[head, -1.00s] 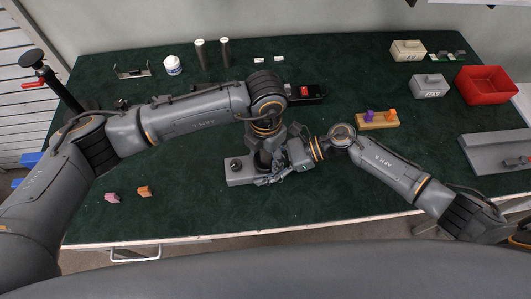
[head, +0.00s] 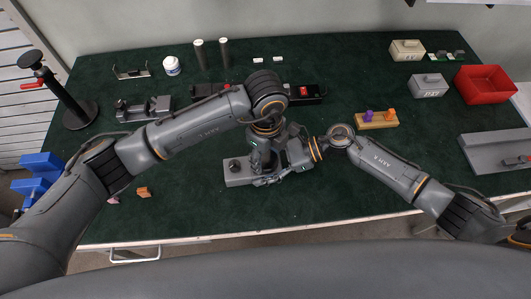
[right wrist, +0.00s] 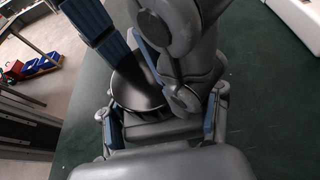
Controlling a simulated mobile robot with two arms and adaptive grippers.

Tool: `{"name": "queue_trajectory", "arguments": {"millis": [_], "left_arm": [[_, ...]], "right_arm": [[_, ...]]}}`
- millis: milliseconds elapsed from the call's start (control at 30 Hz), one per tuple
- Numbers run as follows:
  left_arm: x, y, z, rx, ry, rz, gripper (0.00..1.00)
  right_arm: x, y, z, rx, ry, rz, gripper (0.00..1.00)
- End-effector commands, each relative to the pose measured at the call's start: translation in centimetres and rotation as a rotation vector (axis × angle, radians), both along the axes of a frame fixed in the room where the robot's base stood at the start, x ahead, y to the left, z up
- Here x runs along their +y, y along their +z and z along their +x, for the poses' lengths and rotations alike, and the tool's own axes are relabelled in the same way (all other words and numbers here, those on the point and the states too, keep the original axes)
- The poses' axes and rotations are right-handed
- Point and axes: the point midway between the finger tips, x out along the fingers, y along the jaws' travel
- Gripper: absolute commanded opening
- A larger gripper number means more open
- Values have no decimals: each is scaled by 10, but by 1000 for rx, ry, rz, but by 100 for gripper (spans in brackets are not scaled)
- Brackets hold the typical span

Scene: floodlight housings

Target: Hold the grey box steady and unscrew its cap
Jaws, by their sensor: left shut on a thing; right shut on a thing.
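The grey box (head: 238,172) lies on the green table in front of me, its left end with a small dark round part showing in the head view. My right gripper (head: 276,176) comes from the right and is shut on the box; in the right wrist view its blue-padded fingers stand on both sides of the grey body (right wrist: 160,131). My left gripper (head: 260,162) points down over the box. In the right wrist view a black round part, seemingly the cap (right wrist: 136,88), shows beside it. The left gripper is shut on it; its fingertips are partly hidden.
A grey vise-like fixture (head: 144,108) and a black stand (head: 79,115) are at the left. An orange-purple block holder (head: 377,119), a lidded grey container (head: 429,88) and a red bin (head: 486,84) are at the right.

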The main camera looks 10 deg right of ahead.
Motion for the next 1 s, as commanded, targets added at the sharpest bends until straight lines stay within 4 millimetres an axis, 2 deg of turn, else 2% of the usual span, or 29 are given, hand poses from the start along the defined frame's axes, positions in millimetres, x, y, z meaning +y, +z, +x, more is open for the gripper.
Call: {"name": "queue_trajectory", "arguments": {"millis": [533,1000], "left_arm": [[0,1,0,-1,0,-1,19],[0,16,0,-1,0,-1,19]], "right_arm": [[-2,-2,-1,3,-1,-5,0],[-3,-3,0,2,-3,-6,0]]}}
